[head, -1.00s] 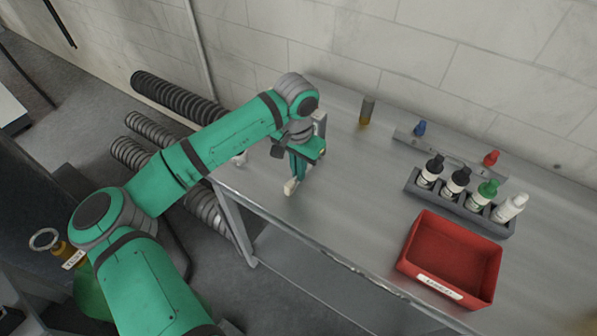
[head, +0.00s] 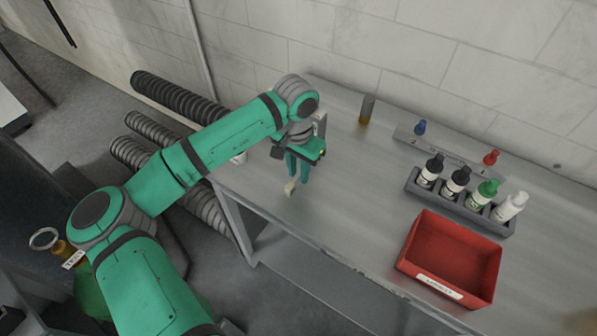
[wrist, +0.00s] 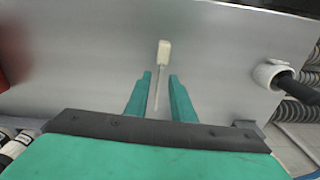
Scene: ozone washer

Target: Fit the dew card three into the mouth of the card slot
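A thin piece with a cream end, which I take to be the dew card three (head: 290,188), is at the left end of the grey table below my gripper. In the wrist view it shows as a cream block (wrist: 164,52) with a thin grey strip running back between my fingers. My gripper (head: 298,180) points down over the table. Its two green fingers (wrist: 160,80) are apart, with a gap on both sides of the strip. I cannot tell whether the piece lies or stands. I cannot make out the card slot or its mouth.
A red bin (head: 450,262) stands at the table's right front. Behind it is a rack (head: 412,188) of several dropper bottles. A vial (head: 366,110) stands near the wall. A white collar with a black hose (wrist: 268,74) is at the table's left end. Mid-table is clear.

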